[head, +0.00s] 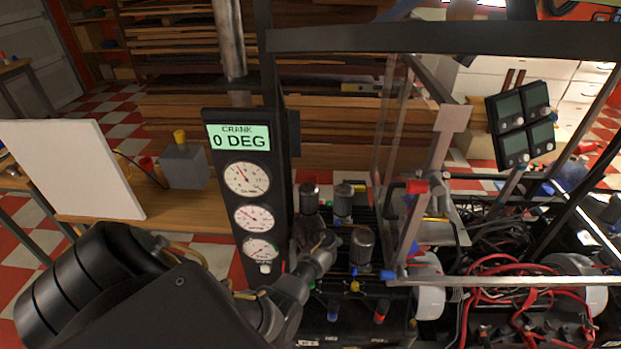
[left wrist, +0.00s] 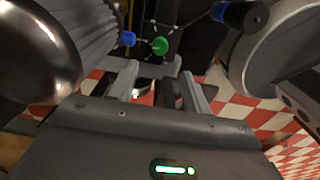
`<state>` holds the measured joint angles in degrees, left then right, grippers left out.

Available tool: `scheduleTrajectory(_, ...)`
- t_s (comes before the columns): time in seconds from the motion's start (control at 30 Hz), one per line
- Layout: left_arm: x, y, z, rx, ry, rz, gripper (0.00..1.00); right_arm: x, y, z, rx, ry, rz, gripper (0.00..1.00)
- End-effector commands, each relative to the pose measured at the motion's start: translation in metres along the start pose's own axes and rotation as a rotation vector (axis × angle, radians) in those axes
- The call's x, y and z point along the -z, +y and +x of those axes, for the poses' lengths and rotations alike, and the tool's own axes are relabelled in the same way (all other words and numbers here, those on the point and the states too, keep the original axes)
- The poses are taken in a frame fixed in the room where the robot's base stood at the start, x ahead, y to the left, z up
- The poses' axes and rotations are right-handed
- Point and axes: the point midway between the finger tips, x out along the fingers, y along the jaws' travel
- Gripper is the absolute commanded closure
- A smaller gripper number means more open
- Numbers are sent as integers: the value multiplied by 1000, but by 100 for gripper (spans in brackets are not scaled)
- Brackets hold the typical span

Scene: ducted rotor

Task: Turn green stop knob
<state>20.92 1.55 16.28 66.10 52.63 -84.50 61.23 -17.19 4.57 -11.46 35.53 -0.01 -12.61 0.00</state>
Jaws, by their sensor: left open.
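The green knob (left wrist: 160,45) shows in the left wrist view, just beyond my left gripper's fingertips. It sits on a dark panel between two small blue parts. I cannot make it out in the head view, where my left arm covers part of that area. My left gripper (left wrist: 159,76) is open, its two fingers apart and pointing towards the knob, which shows above the gap between them; no contact with the knob is visible. In the head view my left gripper (head: 322,252) is down among the metal cylinders beside the gauge panel. My right gripper is not in view.
A gauge panel (head: 271,208) with a "CRANK 0 DEG" display stands left of the cylinders. Grey cylinders (head: 362,247) crowd the gripper. A blue knob (head: 333,312) and a red knob (head: 381,311) are near. A clear-sided frame (head: 441,155) and red cables (head: 487,303) fill the right.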

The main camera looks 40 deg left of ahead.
Motion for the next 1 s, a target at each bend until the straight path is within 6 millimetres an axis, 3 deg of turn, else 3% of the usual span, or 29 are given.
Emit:
scheduleTrajectory(0.3, -1, -1, 64, 3, -1, 2, 51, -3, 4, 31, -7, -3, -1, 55)
scheduleTrajectory(0.5, -1, -1, 88, 2, 0, 4, 51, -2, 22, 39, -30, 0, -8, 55)
scheduleTrajectory(0.93, -1, 0, 96, 0, -1, 5, 51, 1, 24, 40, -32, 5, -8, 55)
scheduleTrajectory(1.0, -1, 0, 96, 0, -1, 4, 59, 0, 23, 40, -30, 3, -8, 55)
